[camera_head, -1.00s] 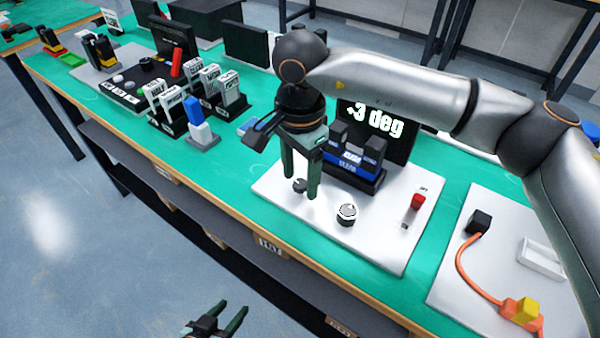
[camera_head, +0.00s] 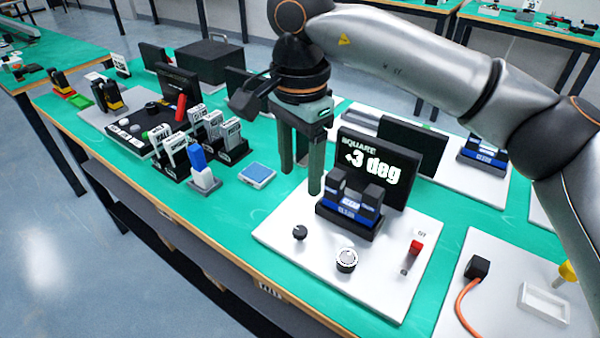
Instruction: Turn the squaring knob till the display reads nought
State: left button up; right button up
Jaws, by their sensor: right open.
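The black display (camera_head: 400,150) is headed SQUARE and reads +3 deg in white. It stands at the back of a white panel (camera_head: 375,300). Two knobs sit at the panel's front: a small black knob (camera_head: 300,232) and a larger dark knob with a pale, marked rim (camera_head: 346,260). I cannot tell from labels which is the squaring knob. My right gripper (camera_head: 301,181) is open and empty, fingers pointing down. It hangs above and behind the small black knob, left of the blue-and-black fixture (camera_head: 350,205), apart from both knobs. My left gripper is out of view.
A red-topped switch (camera_head: 415,248) stands at the panel's right. Further right, another white panel (camera_head: 450,310) carries an orange cable (camera_head: 463,303). Several labelled black-and-white blocks (camera_head: 233,140) and a blue-and-white piece (camera_head: 200,168) stand to the left. Green table is bare before them.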

aim_at(346, 259)
jog(key=k, duration=1)
